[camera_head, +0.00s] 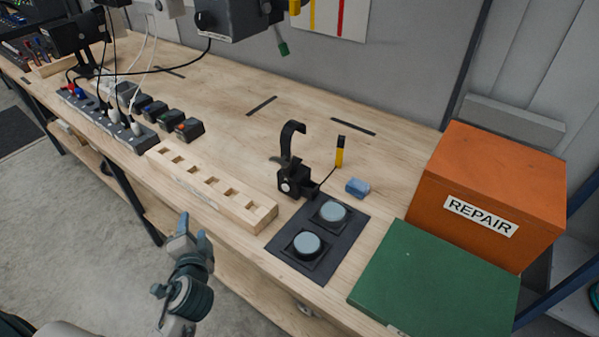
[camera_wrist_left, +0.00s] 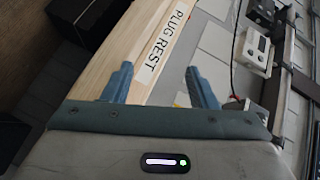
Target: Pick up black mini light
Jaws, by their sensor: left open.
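A small black device with a curved hook-like arm and a round pale face (camera_head: 288,186) stands on the workbench near the middle of the head view. It may be the black mini light; I cannot tell for sure. My left gripper (camera_head: 194,232) is open and empty in front of the bench edge, left of and nearer than the black device. The wrist view also shows its two spread fingers (camera_wrist_left: 162,85) with nothing between them. The black device does not clearly show in the wrist view. My right gripper is out of view.
A wooden slotted block (camera_head: 212,189), labelled PLUG REST in the wrist view (camera_wrist_left: 163,45), lies between gripper and device. A black pad (camera_head: 347,248) with two round buttons, a blue block (camera_head: 357,187), a green board (camera_head: 437,282) and an orange REPAIR box (camera_head: 495,180) are right.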

